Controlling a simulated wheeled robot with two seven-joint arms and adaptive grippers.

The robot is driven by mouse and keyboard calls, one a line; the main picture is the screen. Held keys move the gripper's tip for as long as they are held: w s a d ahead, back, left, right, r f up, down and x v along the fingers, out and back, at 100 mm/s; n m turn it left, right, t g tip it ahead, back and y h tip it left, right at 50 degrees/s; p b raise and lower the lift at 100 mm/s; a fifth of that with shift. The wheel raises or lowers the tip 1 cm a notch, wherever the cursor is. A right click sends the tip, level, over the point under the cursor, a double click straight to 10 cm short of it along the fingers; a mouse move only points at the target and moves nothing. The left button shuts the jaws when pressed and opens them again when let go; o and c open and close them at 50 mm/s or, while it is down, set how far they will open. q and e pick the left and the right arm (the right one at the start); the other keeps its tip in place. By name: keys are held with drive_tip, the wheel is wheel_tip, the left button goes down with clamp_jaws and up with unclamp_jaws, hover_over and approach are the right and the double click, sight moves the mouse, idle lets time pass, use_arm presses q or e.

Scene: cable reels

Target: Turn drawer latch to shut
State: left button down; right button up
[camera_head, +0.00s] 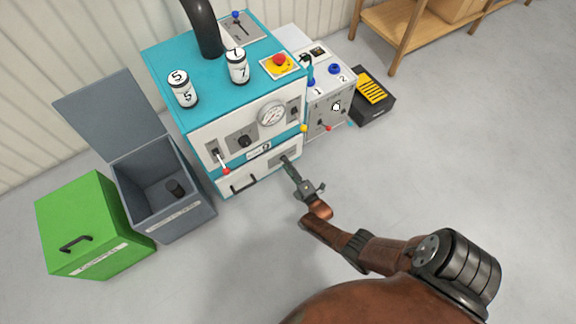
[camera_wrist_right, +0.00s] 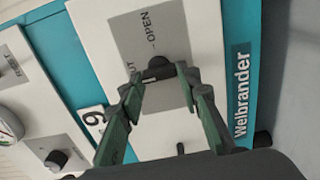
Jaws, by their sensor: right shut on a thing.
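The drawer latch is a dark knob (camera_wrist_right: 158,68) on a grey plate with OPEN and partly covered SHUT lettering, in the right wrist view. The plate sits on the white drawer front (camera_head: 226,180) low on the teal and white machine. My right gripper (camera_head: 287,163) reaches the latch from the front. It also shows in the right wrist view (camera_wrist_right: 158,75), its green-grey fingers shut on the knob from both sides. The fingers hide part of the knob and lettering, so I cannot tell its exact angle. The drawer looks closed. My left gripper is not in view.
An open grey bin (camera_head: 170,226) and a green box (camera_head: 95,235) stand left of the machine. Two numbered white cylinders stand on top, one of them here (camera_head: 237,67). A grey panel box (camera_head: 326,105) and a black case (camera_head: 372,95) stand right. Floor in front is clear.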

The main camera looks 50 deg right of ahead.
drive_tip(key=o, duration=0.8)
drive_tip(key=shift+c, duration=0.2)
drive_tip(key=o, duration=0.4)
drive_tip(key=v, duration=1.2)
drive_tip(key=shift+s+f, duration=0.1)
